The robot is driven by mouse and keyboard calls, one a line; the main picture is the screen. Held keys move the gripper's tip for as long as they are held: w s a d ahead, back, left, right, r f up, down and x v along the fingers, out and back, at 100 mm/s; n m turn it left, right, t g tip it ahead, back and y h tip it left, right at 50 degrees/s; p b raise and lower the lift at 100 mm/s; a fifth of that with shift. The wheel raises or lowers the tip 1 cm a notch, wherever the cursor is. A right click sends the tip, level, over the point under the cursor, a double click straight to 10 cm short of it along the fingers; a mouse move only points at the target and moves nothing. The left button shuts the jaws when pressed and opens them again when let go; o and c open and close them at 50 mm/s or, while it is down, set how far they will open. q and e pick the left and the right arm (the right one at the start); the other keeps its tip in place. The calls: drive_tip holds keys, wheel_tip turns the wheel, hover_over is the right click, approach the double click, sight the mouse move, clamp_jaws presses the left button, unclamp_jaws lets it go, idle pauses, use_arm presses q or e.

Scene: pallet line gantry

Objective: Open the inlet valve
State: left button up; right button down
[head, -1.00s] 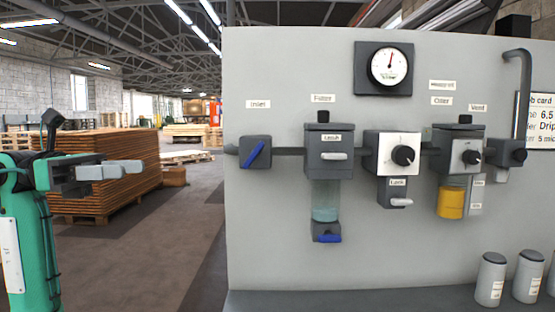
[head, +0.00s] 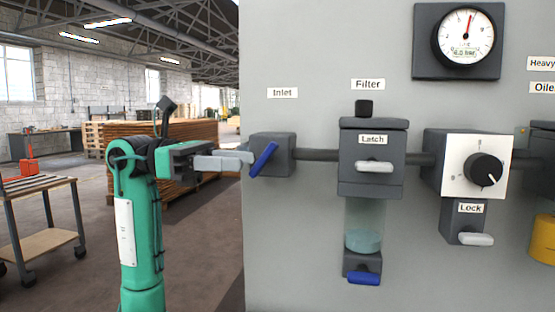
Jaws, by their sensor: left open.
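The inlet valve (head: 281,153) is a dark grey block on the panel under the "Inlet" label (head: 282,93), at the left end of a dark pipe. Its blue lever handle (head: 263,160) is tilted, upper end to the right. My left gripper (head: 250,158) comes in from the left at the handle's height, with its pale grey fingers pointing right. The fingertips are close to the handle's left side; I cannot tell if they touch it. The gripper is open. My right gripper is not in view.
To the right are the filter (head: 372,157) with a blue drain lever (head: 364,278), a regulator knob (head: 484,170) with a lock tab (head: 475,239), and a gauge (head: 463,40). A cart (head: 40,222) stands at the left. A stack of boards (head: 185,133) is behind my arm.

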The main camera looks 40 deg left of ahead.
sight(257, 162)
use_arm(q)
drive_tip(key=x, duration=0.7)
drive_tip(key=shift+d, duration=0.1)
clamp_jaws()
